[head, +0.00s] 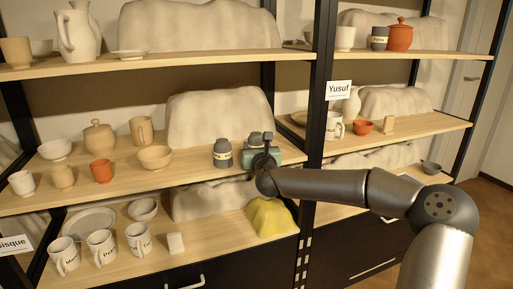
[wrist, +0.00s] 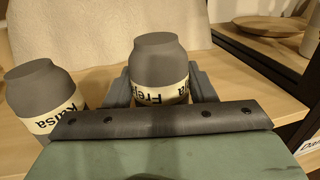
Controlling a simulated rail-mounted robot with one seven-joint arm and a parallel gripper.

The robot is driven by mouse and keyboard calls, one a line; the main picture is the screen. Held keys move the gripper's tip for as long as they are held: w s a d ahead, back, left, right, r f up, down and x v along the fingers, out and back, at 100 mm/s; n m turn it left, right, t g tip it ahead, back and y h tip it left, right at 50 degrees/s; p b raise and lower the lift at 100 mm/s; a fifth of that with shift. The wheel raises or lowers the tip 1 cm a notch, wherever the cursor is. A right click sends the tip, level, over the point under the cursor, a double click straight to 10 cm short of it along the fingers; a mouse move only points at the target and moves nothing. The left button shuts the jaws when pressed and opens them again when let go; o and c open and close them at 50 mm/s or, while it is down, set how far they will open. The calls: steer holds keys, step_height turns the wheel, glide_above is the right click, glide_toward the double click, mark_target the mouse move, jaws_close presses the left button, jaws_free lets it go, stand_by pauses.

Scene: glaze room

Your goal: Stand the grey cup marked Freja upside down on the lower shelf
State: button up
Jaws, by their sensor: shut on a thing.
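The grey cup marked Freja (wrist: 158,62) is between the jaws of my gripper (wrist: 160,88) in the wrist view. Its narrow foot is up and its label reads upside down, so it is mouth down. In the head view my gripper (head: 262,158) is at the right end of the left rack's middle shelf and hides most of the cup. I cannot tell whether the cup touches that shelf. A similar grey cup (wrist: 42,95), its label seeming to read Kaisa or Raisa, stands foot up to the left. The lower shelf (head: 205,262) is below.
A black post (head: 318,110) stands right of my gripper.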

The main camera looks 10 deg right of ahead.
steer(key=shift+f+b, duration=0.25)
steer(key=shift+b, duration=0.1)
steer(key=o, duration=1)
steer(key=s+p, duration=0.2)
steer(key=s, duration=1.5)
steer(key=s+a+f+n+g+y+p, duration=0.2)
steer(key=s+a+f+n+g+p, duration=0.3)
steer(key=n, duration=0.5)
steer(key=s+a+f+n+g+y+p, duration=0.25)
steer(key=a+f+n+g, duration=0.35)
steer(key=n, duration=0.4)
steer(key=s+d+r+n+g+h+p, duration=0.1)
steer(key=s+d+r+n+g+p, duration=0.1)
steer(key=s, duration=0.6)
steer(key=s+d+r+n+g+h+p, duration=0.1)
steer(key=s+d+r+n+g+p, duration=0.1)
steer(key=s+d+r+n+p, duration=0.2)
steer(key=s+d+r+n+g+h+p, duration=0.2)
steer(key=s+d+r+n+p, duration=0.1)
steer(key=s+r+n, duration=0.4)
steer(key=shift+s+d+r+n+g+p, duration=0.1)
steer(key=shift+s+d+n+p, duration=0.1)
steer(key=shift+s+n, duration=0.5)
steer(key=shift+s+d+r+n+g+p, duration=0.1)
steer(key=shift+s+r+n+p, duration=0.1)
steer(key=shift+s+n, duration=0.5)
steer(key=shift+s+d+r+n+g+p, duration=0.15)
steer(key=shift+s+n, duration=0.25)
steer(key=shift+s, duration=0.6)
